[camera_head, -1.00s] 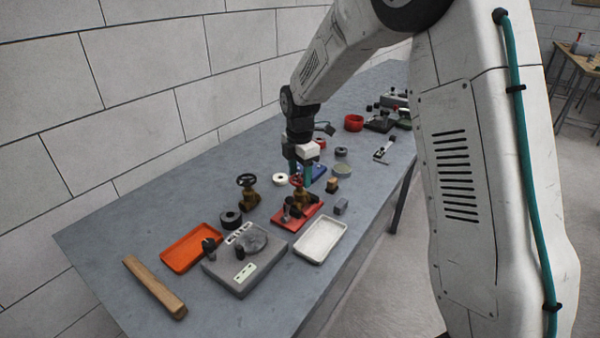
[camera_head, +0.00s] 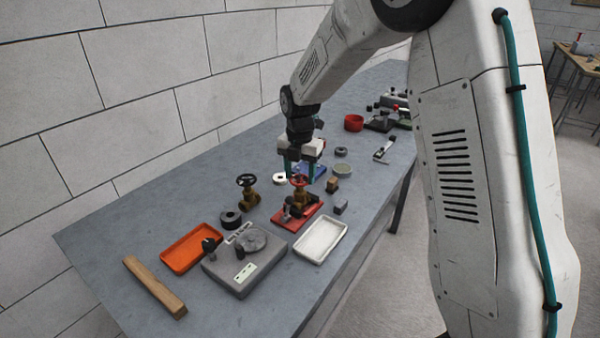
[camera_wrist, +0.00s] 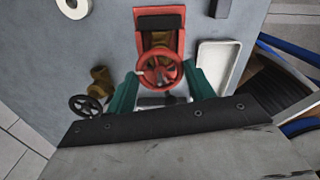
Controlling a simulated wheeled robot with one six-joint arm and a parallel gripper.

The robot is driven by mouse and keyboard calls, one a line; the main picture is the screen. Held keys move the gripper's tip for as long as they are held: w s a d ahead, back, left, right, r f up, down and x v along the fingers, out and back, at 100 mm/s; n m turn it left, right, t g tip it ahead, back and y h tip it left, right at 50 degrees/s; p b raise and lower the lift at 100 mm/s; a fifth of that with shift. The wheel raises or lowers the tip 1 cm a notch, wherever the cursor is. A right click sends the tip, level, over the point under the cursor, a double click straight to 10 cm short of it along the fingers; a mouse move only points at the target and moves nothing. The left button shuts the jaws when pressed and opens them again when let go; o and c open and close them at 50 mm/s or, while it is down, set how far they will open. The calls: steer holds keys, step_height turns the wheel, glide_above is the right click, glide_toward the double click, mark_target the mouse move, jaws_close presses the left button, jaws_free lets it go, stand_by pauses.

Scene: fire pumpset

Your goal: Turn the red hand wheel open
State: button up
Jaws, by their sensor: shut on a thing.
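The red hand wheel (camera_head: 300,180) sits on top of a brass valve (camera_head: 298,198), which stands on a red base plate (camera_head: 284,219). In the wrist view the red wheel (camera_wrist: 160,71) shows from above, with its spokes and hub clear. My gripper (camera_head: 300,172) points down at the wheel. Its two teal fingers lie on opposite sides of the rim in the wrist view (camera_wrist: 160,78), shut on the wheel. The exact finger contact is partly hidden.
A brass valve with a black wheel (camera_head: 246,181) stands to the left. An orange tray (camera_head: 190,250), a grey device (camera_head: 245,270), a white tray (camera_head: 320,238) and a wooden bar (camera_head: 153,288) lie nearer.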

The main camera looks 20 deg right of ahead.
stand_by(0.3)
steer(key=o, duration=1)
step_height(320, 180, up, 8)
steer(key=shift+f, duration=0.1)
